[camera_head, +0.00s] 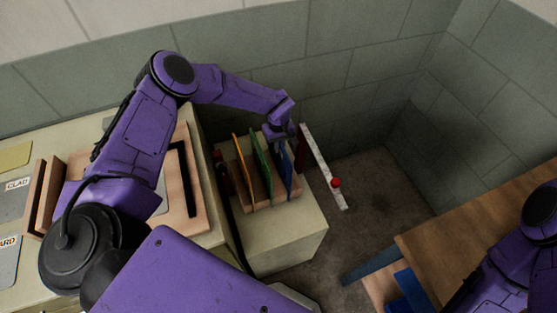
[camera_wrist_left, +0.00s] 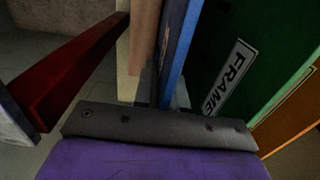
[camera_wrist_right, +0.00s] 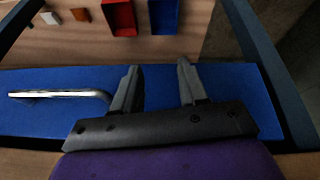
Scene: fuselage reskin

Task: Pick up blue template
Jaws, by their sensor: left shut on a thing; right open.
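The blue template (camera_head: 283,168) stands upright at the right end of a wooden rack (camera_head: 254,196), beside a green template (camera_head: 261,160) and an orange one (camera_head: 243,165). My left gripper (camera_head: 281,133) is at its upper end and shut on it; the fingertips are hard to make out. In the left wrist view the blue template (camera_wrist_left: 179,45) rises edge-on from the gripper, with the green template (camera_wrist_left: 235,65) labelled FRAME to its right. My right gripper (camera_wrist_right: 158,85) is open and empty over a blue panel with a silver handle (camera_wrist_right: 65,94).
The rack stands on a pale cabinet (camera_head: 290,243). A wooden table (camera_head: 490,215) is at right, with open floor between.

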